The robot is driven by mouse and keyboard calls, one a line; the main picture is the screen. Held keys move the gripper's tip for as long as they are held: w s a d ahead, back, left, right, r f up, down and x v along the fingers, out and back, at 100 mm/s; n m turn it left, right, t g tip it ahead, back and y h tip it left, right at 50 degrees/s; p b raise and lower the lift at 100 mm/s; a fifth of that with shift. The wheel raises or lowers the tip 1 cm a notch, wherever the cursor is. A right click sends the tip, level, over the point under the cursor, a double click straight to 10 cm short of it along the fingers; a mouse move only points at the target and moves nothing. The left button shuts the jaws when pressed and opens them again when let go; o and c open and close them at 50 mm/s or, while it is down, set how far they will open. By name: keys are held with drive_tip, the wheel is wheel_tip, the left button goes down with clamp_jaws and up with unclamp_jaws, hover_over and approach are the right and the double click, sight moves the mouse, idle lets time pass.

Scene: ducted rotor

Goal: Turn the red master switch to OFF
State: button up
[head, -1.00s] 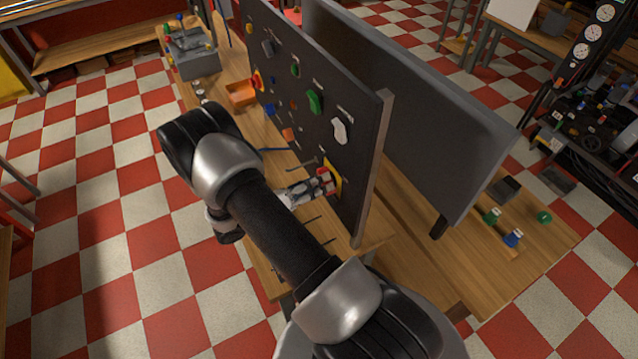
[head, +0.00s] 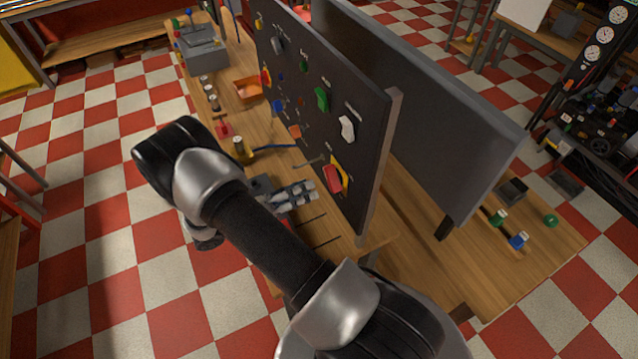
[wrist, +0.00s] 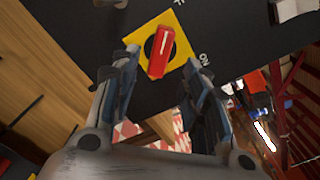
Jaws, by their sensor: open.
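The red master switch (head: 333,179) is a red handle on a yellow plate, low on the near end of the dark upright panel (head: 345,105). In the wrist view the red handle (wrist: 160,51) stands over a dark round centre on the yellow plate (wrist: 183,45). It lies slightly slanted, with a white line along it.
A white rocker switch (head: 347,128) and a green one (head: 322,98) sit above on the panel. An orange tray (head: 248,89) and a yellow-and-black item (head: 241,150) are on the wooden bench. A second grey panel (head: 420,110) stands behind.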

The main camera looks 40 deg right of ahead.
drive_tip(key=v, duration=0.5)
drive_tip(key=shift+a, duration=0.15)
drive_tip(key=s+a+r+m+y+b, duration=0.1)
drive_tip(key=s+r+m+y+b, duration=0.1)
drive_tip(key=s+r+m+y, duration=0.3)
drive_tip(key=s+a+r+m+y+b, duration=0.1)
drive_tip(key=s+r+m+y+b, duration=0.15)
drive_tip(key=r+m+y, duration=0.35)
drive_tip(key=s+a+r+m+t+y+b, duration=0.3)
drive_tip(key=s+a+r+m+t+y, duration=0.3)
drive_tip(key=m, duration=0.7)
drive_tip(key=shift+s+a+r+t+y, duration=0.2)
drive_tip(key=shift+s+a+t+y, duration=0.1)
drive_tip(key=shift+s+a+t, duration=1.3)
drive_tip(key=shift+s+a+g, duration=0.25)
drive_tip(key=shift+s+g, duration=0.05)
drive_tip(key=shift+s, duration=0.05)
